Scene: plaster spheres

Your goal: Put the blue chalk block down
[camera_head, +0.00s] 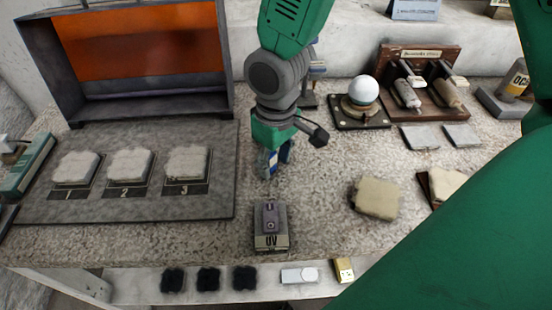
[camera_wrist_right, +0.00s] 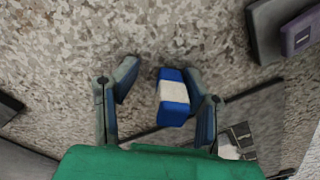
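The blue chalk block (camera_wrist_right: 173,97), with a white paper band, is between the fingers of my right gripper (camera_wrist_right: 163,90) in the right wrist view. It lies against or very close to the right-hand finger, and a clear gap separates it from the left-hand finger, so the gripper is open. In the head view the block (camera_head: 271,161) shows partly beside the fingers of my right gripper (camera_head: 278,157), low over the speckled tabletop (camera_head: 320,215). I cannot tell whether the block rests on the table. My left gripper is not in view.
A purple block on a grey labelled holder (camera_head: 271,240) stands just in front of the gripper. A grey board (camera_head: 128,205) with three numbered plaster pieces lies left. A white sphere (camera_head: 363,90) sits on a stand behind right. A beige block (camera_head: 376,198) lies right, with bare table between.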

